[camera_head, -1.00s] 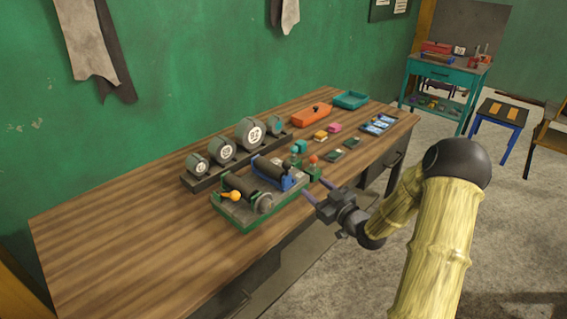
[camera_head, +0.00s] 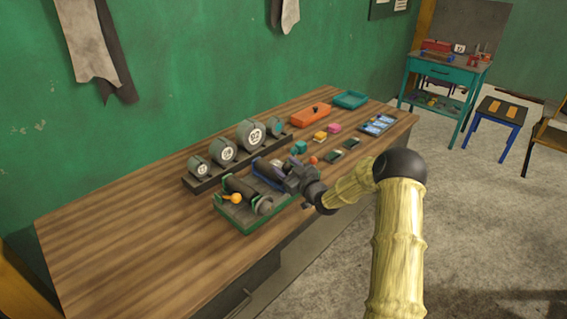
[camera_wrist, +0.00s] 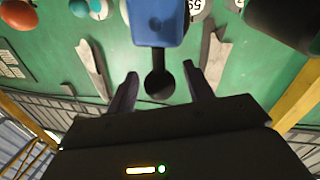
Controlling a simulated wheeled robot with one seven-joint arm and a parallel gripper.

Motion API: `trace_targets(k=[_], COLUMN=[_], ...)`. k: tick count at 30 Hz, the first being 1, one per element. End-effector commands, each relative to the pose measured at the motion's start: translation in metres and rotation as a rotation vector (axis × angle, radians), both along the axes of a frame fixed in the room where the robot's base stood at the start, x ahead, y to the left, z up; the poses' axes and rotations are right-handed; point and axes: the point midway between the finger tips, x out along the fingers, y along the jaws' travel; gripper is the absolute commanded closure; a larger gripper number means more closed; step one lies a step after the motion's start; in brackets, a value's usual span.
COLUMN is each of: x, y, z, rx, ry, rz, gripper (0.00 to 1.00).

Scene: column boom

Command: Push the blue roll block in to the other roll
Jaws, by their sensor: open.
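The blue roll block (camera_head: 262,181) sits on the green-edged roll stand (camera_head: 252,226) near the table's front edge, with a dark roll. The other roll (camera_head: 241,189) lies to its left, near an orange knob. My gripper (camera_head: 289,178) is at the right end of the blue block, partly hiding it. In the wrist view, the blue block (camera_wrist: 158,28) is straight ahead, and a dark round-ended part (camera_wrist: 159,84) extends from it between my open fingers (camera_wrist: 160,72). I cannot tell whether the fingers touch it. A dark cylinder (camera_wrist: 284,20) shows at the upper right.
A rack with several round numbered pieces (camera_head: 223,151) stands behind the stand. A teal-topped piece (camera_head: 299,147) and an orange-red knob (camera_head: 313,160) are close beside my gripper. An orange box (camera_head: 310,117) and teal tray (camera_head: 351,99) lie farther back. The table's left side is clear.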

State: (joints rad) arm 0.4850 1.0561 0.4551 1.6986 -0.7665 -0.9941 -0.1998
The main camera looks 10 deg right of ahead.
Motion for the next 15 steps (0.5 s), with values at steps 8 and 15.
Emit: trace_targets(k=[8,15], x=[0.0152,0.0149], y=[0.0072,0.0069], z=[0.0002,-0.0001], rx=[0.001,0.001], ry=[0.000,0.000], rz=[0.000,0.000], gripper=[0.48,0.56])
